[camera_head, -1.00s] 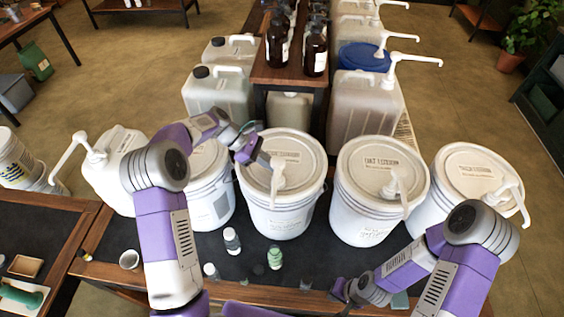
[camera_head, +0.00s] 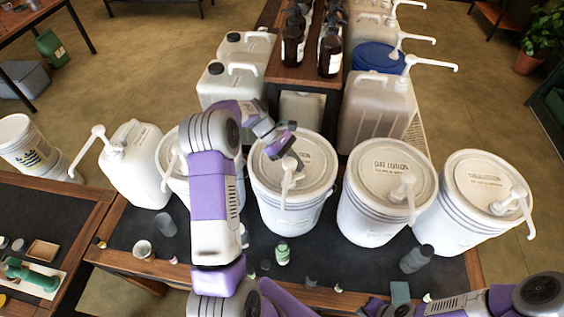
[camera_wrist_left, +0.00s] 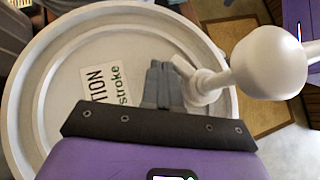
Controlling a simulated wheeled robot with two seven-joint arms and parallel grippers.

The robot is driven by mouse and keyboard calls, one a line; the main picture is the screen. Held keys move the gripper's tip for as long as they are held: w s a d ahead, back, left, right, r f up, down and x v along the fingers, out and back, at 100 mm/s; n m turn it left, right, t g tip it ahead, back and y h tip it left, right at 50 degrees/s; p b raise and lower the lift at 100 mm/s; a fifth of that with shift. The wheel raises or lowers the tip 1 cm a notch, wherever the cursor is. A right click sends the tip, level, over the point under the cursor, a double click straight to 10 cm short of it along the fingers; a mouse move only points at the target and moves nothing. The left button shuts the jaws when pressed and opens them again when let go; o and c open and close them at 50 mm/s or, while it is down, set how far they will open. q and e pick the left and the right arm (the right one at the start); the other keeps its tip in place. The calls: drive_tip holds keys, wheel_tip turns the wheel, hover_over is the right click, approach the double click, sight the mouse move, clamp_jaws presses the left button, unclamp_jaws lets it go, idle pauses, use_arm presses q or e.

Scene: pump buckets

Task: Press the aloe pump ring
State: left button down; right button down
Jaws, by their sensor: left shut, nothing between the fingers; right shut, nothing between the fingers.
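A white bucket (camera_head: 290,212) stands in the middle of the row, with a white pump (camera_head: 288,180) on its lid. Which pump is the aloe one I cannot read. My left gripper (camera_head: 298,163) is shut and empty, low over this lid, just behind the pump. In the left wrist view its fingertips (camera_wrist_left: 160,78) are beside the pump's collar (camera_wrist_left: 205,92); whether they touch I cannot tell. The pump's rounded head (camera_wrist_left: 268,62) is to their right, and a partly hidden label (camera_wrist_left: 108,94) reads "TION" and "stroke". My right gripper (camera_head: 372,308) is shut and empty at the bottom edge.
More pump buckets stand to the right, one marked like "OAT LOTION" (camera_head: 388,215) and another (camera_head: 470,225). My left arm partly hides a bucket (camera_head: 172,180) on the left. Small bottles, one green-labelled (camera_head: 282,254), stand on the dark table front. Jugs (camera_head: 375,115) stand behind.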

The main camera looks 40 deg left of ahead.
use_arm(q)
drive_tip(key=shift+w+d, duration=0.1)
drive_tip(key=shift+d, duration=0.25)
drive_tip(key=m+g, duration=0.1)
drive_tip(key=d+m+g, duration=0.1)
drive_tip(key=m, duration=0.1)
drive_tip(key=shift+d+p, duration=0.1)
drive_tip(key=shift+p, duration=0.3)
drive_tip(key=shift+s+a, duration=0.3)
drive_tip(key=shift+s, duration=0.55)
drive_tip(key=shift+b+v, duration=0.5)
drive_tip(key=shift+v, duration=3.3)
drive_tip(key=shift+w, duration=0.1)
